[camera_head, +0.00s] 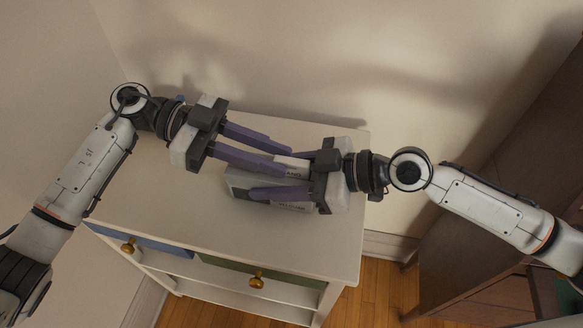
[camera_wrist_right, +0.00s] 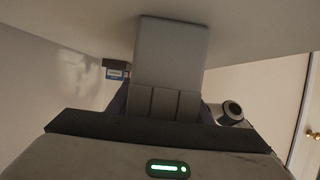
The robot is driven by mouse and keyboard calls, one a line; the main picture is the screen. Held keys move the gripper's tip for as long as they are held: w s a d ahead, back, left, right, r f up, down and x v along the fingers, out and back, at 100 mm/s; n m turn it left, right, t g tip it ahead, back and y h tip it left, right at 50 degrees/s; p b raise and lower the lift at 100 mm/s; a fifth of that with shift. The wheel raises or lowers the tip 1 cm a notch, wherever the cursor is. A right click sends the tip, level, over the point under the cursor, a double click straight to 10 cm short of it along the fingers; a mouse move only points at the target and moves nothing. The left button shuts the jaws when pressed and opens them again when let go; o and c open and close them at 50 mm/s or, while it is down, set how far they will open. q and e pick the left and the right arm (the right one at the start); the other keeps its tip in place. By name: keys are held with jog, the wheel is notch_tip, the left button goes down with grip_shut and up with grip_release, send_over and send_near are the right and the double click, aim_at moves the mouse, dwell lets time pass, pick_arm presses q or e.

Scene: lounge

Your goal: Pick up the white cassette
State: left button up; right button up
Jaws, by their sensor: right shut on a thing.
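The white cassette (camera_head: 238,180) is a pale box with dark lettering on its side, over the white cabinet top. My right gripper (camera_head: 263,176) reaches in from the right, shut on it with one finger on each side. In the right wrist view the cassette (camera_wrist_right: 172,50) is a plain grey-white block rising from between the fingers. I cannot tell whether it still touches the cabinet top. My left gripper (camera_head: 283,156) is open, its fingers apart and pointing right, close above and beside the right gripper. A lettered pale part (camera_head: 293,163) shows between the fingers, partly hidden.
The white cabinet (camera_head: 170,215) has drawers with brass knobs, one blue and one green front. A wall stands close behind it. Dark wooden furniture (camera_head: 480,250) stands at right. The front left of the cabinet top is clear.

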aim_at(278, 158)
pick_arm(q)
jog(key=shift+x, duration=2)
jog(key=shift+r, duration=0.15)
grip_shut()
notch_tip(278, 158, up, 10)
jog(key=shift+r, duration=0.1)
pick_arm(e)
jog(key=o, duration=1.5)
jog(key=shift+o, duration=0.2)
